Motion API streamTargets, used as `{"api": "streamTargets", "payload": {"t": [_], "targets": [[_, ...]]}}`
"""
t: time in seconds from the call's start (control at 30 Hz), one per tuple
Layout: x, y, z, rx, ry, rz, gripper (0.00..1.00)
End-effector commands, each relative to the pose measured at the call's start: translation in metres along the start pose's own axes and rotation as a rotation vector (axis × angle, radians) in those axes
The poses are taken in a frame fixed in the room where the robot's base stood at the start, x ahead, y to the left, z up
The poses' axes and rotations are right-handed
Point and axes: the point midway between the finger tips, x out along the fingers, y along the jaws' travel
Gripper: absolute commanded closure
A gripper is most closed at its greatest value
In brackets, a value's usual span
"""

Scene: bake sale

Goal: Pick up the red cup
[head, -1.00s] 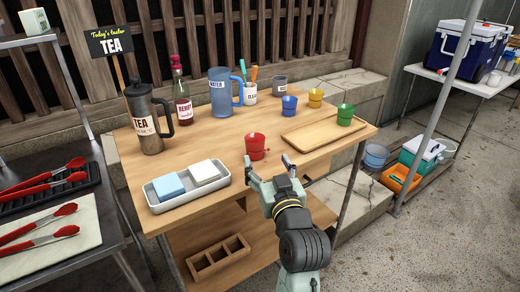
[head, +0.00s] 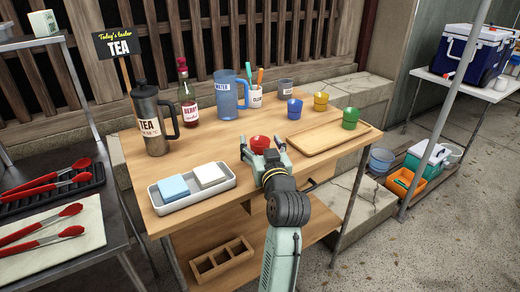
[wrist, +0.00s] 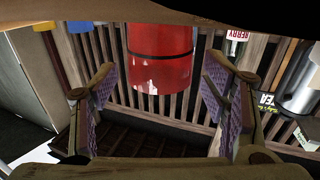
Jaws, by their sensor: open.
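The red cup (head: 259,144) stands on the wooden table (head: 225,150) near its front edge, partly hidden behind my gripper in the head view. My gripper (head: 262,146) is open and empty, with its fingers pointing at the cup from the front. In the wrist view the red cup (wrist: 160,58) is large at the top middle, ahead of and between the two purple-padded fingers (wrist: 163,98). I see no contact between fingers and cup.
A wooden tray (head: 312,145) lies right of the cup, with green (head: 350,118), yellow (head: 321,101) and blue (head: 294,108) cups around it. A white tray with two cloths (head: 228,183) is at left. A water jug (head: 226,98), bottle (head: 187,98) and tea flask (head: 150,125) stand behind.

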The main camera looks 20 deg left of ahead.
Motion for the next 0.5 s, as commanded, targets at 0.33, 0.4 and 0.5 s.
{"api": "streamTargets", "payload": {"t": [0.33, 0.4, 0.5], "targets": [[-0.0005, 0.0001, 0.0003, 0.0, 0.0, 0.0, 0.45], [-0.0005, 0.0001, 0.0003, 0.0, 0.0, 0.0, 0.49], [-0.0005, 0.0001, 0.0003, 0.0, 0.0, 0.0, 0.56]]}}
